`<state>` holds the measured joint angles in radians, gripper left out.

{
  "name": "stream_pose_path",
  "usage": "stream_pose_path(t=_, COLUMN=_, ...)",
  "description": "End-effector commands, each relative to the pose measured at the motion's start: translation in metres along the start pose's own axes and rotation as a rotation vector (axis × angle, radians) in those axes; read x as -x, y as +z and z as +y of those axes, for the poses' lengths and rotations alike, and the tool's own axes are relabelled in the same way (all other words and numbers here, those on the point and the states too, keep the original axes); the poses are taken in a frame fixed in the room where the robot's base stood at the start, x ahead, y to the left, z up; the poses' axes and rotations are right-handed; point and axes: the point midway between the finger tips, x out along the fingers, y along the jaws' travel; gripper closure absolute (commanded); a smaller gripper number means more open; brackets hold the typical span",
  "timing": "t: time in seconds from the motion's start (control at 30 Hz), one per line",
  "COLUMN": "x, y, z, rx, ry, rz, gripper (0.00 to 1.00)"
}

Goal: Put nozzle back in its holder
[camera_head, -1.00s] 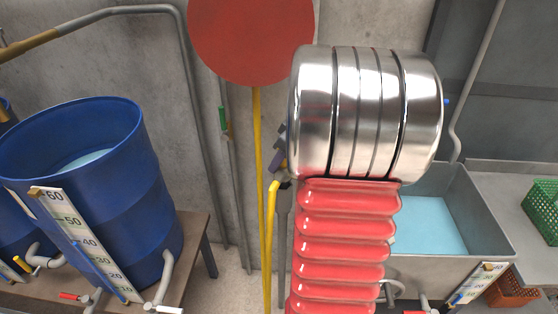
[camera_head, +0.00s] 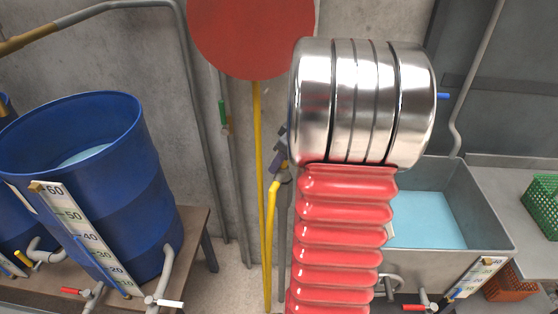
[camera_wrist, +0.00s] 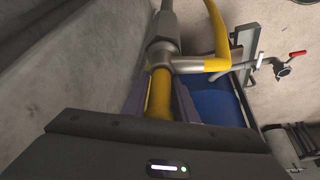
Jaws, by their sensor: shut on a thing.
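My gripper (camera_wrist: 158,108) is shut on the nozzle's yellow grip, with a dark purple-grey finger on each side. The nozzle (camera_wrist: 162,55) has a grey metal body beyond the fingers and a yellow branch to the right. A yellow hose (camera_wrist: 217,25) curves beside it. In the head view the purple gripper (camera_head: 277,160) shows small at the left edge of my arm, with part of the nozzle (camera_head: 285,174) beside it and the yellow hose (camera_head: 270,240) hanging below. My arm hides much of this area. I cannot make out the holder in either view.
A blue drum (camera_head: 150,205) stands on a bench at the left. A red disc (camera_head: 250,35) on a yellow pole stands near the concrete wall. A steel sink (camera_head: 485,225) with blue water is at the right. Wall pipes and a green-handled valve (camera_head: 223,115) are behind.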

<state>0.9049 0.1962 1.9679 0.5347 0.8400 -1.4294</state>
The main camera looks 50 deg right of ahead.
Motion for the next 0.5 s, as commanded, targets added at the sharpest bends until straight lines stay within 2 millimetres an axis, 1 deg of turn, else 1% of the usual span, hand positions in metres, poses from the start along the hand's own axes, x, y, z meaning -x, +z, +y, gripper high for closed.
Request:
stream_pose_path(t=0.3, x=-0.0011, y=0.0003, z=0.0002, rx=0.0, ry=0.0, rz=0.001, gripper=1.0)
stream_pose_path(t=0.33, x=-0.0011, y=0.0004, z=0.0002, rx=0.0, ry=0.0, rz=0.001, gripper=0.73)
stream_pose_path(t=0.5, x=-0.0011, y=0.0004, z=0.0002, rx=0.0, ry=0.0, rz=0.001, gripper=0.61)
